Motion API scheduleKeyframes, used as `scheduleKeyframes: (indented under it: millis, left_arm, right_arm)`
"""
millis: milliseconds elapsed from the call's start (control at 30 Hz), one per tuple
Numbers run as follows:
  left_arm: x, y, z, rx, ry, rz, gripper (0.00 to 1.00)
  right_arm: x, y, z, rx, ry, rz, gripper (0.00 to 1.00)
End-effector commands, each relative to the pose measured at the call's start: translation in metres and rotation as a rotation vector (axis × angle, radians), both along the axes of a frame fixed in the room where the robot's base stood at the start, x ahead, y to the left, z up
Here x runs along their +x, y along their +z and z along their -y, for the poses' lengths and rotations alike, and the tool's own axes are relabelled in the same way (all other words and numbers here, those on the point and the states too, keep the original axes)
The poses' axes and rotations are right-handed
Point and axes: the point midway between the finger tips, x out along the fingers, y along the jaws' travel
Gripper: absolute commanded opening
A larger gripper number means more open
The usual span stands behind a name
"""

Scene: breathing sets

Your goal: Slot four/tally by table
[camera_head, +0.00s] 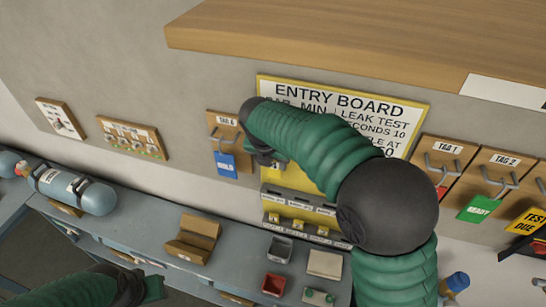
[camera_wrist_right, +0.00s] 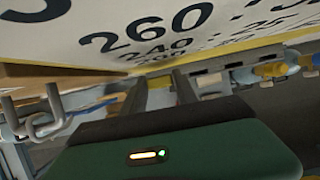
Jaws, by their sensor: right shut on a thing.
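The entry board (camera_head: 390,115) hangs on the wall, its table of figures partly covered by my right arm. Below it is a yellow panel (camera_head: 285,178) with labelled slots; small yellow tallies (camera_head: 298,223) show along its lower ledge. My right gripper (camera_head: 264,157) is at the board's left edge, beside the blue tag. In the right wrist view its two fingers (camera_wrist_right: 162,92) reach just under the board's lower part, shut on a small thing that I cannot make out. My left gripper (camera_head: 150,288) is low over the floor beside the bench, its jaws unclear.
A blue tag (camera_head: 226,164) hangs on a wooden hook board; green (camera_head: 478,207) and yellow tags hang at right. A wooden shelf (camera_head: 330,45) overhangs above.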

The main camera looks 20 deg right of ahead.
Motion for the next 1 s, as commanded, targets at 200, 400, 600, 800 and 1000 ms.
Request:
scheduleKeyframes:
  millis: [200, 400, 600, 800, 1000]
  left_arm:
    - [0.0, 0.004, 0.0, 0.0, 0.0, 0.0, 0.36]
    - [0.0, -0.004, 0.0, 0.0, 0.0, 0.0, 0.36]
    - [0.0, -0.018, 0.0, 0.0, 0.0, 0.0, 0.36]
    - [0.0, -0.026, 0.0, 0.0, 0.0, 0.0, 0.36]
    - [0.0, -0.026, 0.0, 0.0, 0.0, 0.0, 0.36]
  right_arm:
    - [0.0, 0.001, -0.001, -0.004, 0.0, 0.001, 0.0]
    - [0.0, -0.015, -0.001, -0.006, 0.001, 0.003, 0.0]
    - [0.0, -0.04, -0.001, -0.006, 0.0, 0.003, 0.0]
    - [0.0, -0.056, 0.0, -0.006, 0.0, 0.005, 0.0]
    - [0.0, -0.058, -0.001, -0.006, -0.001, 0.006, 0.0]
